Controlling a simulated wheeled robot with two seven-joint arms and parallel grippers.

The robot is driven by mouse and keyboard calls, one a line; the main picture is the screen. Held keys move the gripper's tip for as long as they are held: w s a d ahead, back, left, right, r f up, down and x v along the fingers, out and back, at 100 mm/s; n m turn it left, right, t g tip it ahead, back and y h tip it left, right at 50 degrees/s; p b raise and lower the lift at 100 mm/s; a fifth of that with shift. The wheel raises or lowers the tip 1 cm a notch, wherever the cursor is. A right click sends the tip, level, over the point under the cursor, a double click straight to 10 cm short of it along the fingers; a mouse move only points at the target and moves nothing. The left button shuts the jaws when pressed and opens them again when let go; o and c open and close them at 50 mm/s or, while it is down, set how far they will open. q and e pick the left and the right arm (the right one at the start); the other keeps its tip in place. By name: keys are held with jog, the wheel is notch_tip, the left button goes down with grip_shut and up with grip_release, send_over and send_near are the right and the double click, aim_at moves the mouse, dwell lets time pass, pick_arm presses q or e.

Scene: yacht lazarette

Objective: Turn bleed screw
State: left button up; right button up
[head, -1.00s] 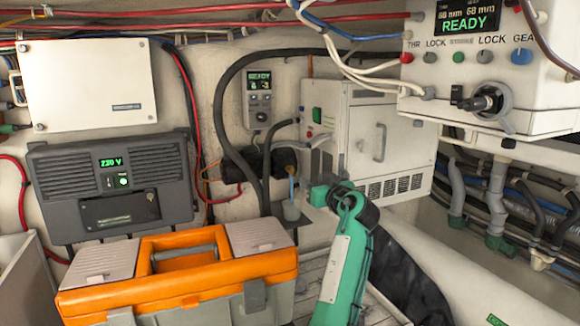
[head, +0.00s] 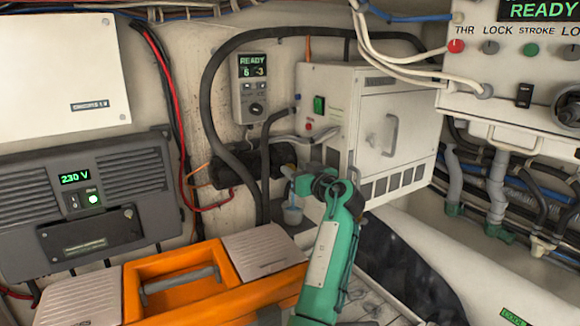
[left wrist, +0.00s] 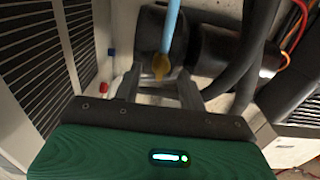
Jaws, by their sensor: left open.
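In the left wrist view a small brass-coloured screw (left wrist: 161,66) sits in front of a dark pump body (left wrist: 160,35), with a light-blue tube (left wrist: 172,22) running from it. My left gripper (left wrist: 158,80) is open, its two grey fingers on either side of the screw and just short of it; I cannot tell whether they touch it. In the head view the black pump (head: 226,172) is on the back wall, and my left wrist hides the screw. A small cup (head: 292,215) stands below. My right gripper is not in view.
A white cabinet (head: 350,130) stands close right of my left wrist. Black hoses (head: 207,100) loop around the pump. A small display unit (head: 252,85) reads READY. An orange toolbox (head: 190,275) is in front, and a white control box (head: 520,85) hangs at right.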

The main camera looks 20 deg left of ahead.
pick_arm(q)
jog(key=shift+d, duration=0.1)
grip_shut()
jog(key=shift+w+d+m+b, duration=0.15)
jog(key=shift+m+b, duration=1.5)
jog(key=shift+m, duration=1.75)
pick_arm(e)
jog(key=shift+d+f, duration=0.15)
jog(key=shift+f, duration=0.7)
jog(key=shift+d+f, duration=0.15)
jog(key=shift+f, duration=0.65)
pick_arm(q)
grip_release()
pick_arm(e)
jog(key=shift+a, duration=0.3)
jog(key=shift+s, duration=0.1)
